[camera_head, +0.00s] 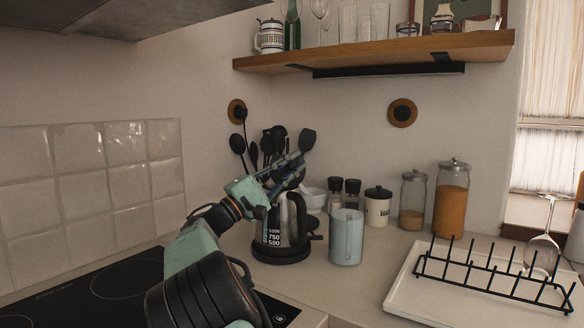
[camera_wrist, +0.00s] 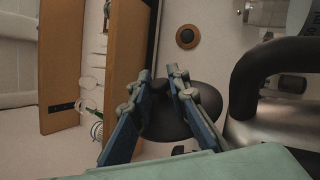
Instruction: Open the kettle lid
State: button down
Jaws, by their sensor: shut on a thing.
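The kettle (camera_head: 273,233) stands on its dark base on the counter, upright. It has level numbers on its side and a black handle (camera_head: 299,213) on the right. My gripper (camera_head: 293,163) is above the kettle. In the wrist view, my gripper (camera_wrist: 163,76) has its two fingers on a dark rounded piece, which looks like the kettle lid (camera_wrist: 187,122). The lid appears raised from the shiny kettle body at the right, beside the black handle. Whether it still joins the kettle there is hidden.
A light blue mug (camera_head: 346,238) stands close right of the kettle. Dark utensils (camera_head: 272,142) rise behind it. A dish rack (camera_head: 490,272) on a white tray is at the right. A wooden shelf (camera_head: 400,52) hangs above. The cooktop (camera_head: 120,282) lies at left.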

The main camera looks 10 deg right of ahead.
jog(key=c, duration=1.8)
grip_release()
jog(key=v, duration=1.2)
